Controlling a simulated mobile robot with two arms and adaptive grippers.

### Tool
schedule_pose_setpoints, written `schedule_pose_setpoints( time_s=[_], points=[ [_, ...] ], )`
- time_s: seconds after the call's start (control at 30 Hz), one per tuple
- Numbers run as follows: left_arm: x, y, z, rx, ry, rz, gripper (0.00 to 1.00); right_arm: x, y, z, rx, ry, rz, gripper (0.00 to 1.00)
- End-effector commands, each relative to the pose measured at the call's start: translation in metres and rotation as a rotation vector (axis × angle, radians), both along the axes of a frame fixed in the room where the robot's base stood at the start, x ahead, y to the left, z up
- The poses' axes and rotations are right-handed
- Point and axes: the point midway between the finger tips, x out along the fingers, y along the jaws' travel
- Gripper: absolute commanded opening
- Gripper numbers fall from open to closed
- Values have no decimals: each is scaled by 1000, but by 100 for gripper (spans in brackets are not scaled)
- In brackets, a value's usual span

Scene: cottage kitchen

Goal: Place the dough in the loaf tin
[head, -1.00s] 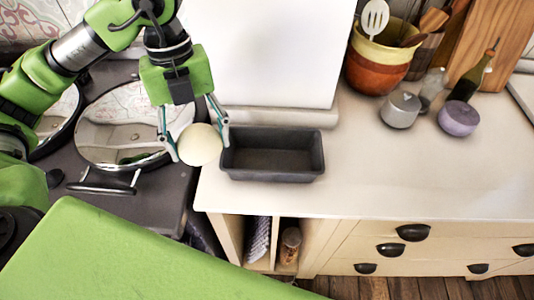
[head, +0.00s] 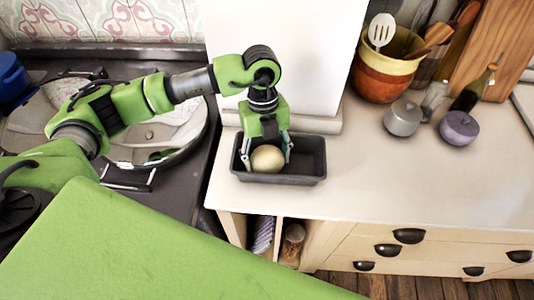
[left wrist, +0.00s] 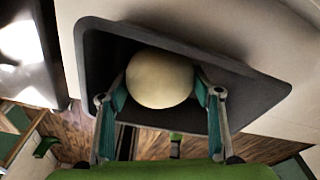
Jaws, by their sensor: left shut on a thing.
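The dough (head: 267,159) is a pale round ball, held between the fingers of my left gripper (head: 267,152). It is at the left part of the dark grey loaf tin (head: 307,160), inside the outline of its rim. In the left wrist view the dough (left wrist: 160,78) sits between both fingertips of the gripper (left wrist: 160,92), with the tin's dark wall (left wrist: 245,90) around it. I cannot tell whether the dough touches the tin's floor. My right gripper is not in view.
The hob (head: 150,180) is at left. The counter (head: 400,180) right of the tin is clear.

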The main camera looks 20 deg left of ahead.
Motion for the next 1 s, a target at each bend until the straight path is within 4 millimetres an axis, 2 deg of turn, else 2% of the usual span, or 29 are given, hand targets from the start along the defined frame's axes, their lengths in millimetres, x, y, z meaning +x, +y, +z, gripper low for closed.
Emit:
schedule_pose_setpoints(
  time_s=[0.07, 0.4, 0.43, 0.5, 0.83, 0.9, 1.0],
  points=[
    [0, 0, -3, -2, -1, 0, 25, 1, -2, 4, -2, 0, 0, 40],
    [0, 0, -8, -2, -2, -1, 25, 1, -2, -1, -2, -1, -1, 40],
    [0, 0, -9, -1, -1, -1, 61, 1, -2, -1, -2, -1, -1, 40],
    [0, 0, -7, -1, -1, -1, 76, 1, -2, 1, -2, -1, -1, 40],
    [0, 0, -6, -1, -1, -1, 76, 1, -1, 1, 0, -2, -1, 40],
    [0, 0, -3, -1, -1, -1, 76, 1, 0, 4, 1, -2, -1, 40],
    [3, 1, 5, -1, -5, 0, 76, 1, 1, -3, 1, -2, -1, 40]
  ],
)
